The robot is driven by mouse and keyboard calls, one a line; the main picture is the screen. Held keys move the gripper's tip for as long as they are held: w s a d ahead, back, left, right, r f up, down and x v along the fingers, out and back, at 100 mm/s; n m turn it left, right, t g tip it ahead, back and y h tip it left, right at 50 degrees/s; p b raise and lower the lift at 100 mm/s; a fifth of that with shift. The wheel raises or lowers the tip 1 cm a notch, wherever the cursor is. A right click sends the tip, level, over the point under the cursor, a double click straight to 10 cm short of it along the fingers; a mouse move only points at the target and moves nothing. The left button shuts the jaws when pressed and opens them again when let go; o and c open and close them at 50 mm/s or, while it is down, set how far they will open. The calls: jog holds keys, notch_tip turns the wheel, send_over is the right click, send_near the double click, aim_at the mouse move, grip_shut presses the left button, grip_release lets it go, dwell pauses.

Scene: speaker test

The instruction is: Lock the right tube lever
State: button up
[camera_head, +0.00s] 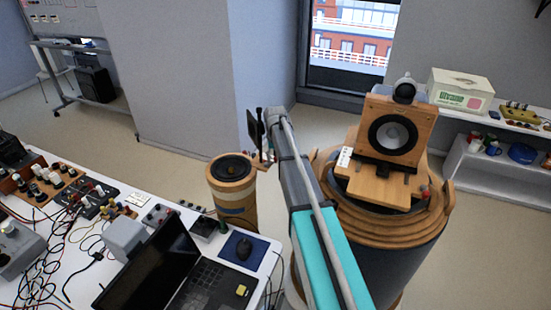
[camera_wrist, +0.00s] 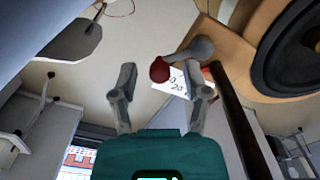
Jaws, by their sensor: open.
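The lever (camera_wrist: 200,48) in the wrist view is grey with a red ball knob (camera_wrist: 159,69), on the edge of a wooden tube with a black round speaker top (camera_wrist: 285,50). This tube looks like the smaller one (camera_head: 231,170) left of my arm in the head view. My gripper (camera_wrist: 160,80) is open, with the red knob showing between its fingertips. I see no contact, and the depth between them is unclear. A white card with printed numbers (camera_wrist: 178,86) shows behind the knob, partly covered by a finger. In the head view my gripper (camera_head: 264,160) is small beside the tube's right rim.
A large wooden drum (camera_head: 440,215) bearing a speaker box (camera_head: 425,125) stands right of my arm. A desk with a laptop (camera_head: 150,265), mouse (camera_head: 244,248) and wired boxes is at lower left. A shelf (camera_head: 490,175) stands at the right. Open floor (camera_head: 185,165) lies behind the tube.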

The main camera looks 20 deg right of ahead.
aim_at(276, 162)
grip_shut()
jog(key=shift+s+m, duration=0.2)
jog(key=shift+m, duration=0.2)
jog(key=s+m, duration=0.1)
jog(key=m, duration=0.4)
jog(key=s+a+m, duration=0.1)
jog(key=m, duration=0.2)
jog(key=shift+s+m, duration=0.3)
jog(key=shift+s, duration=0.05)
dwell(0.4)
grip_release()
jog(key=shift+w+d, duration=0.1)
dwell(0.5)
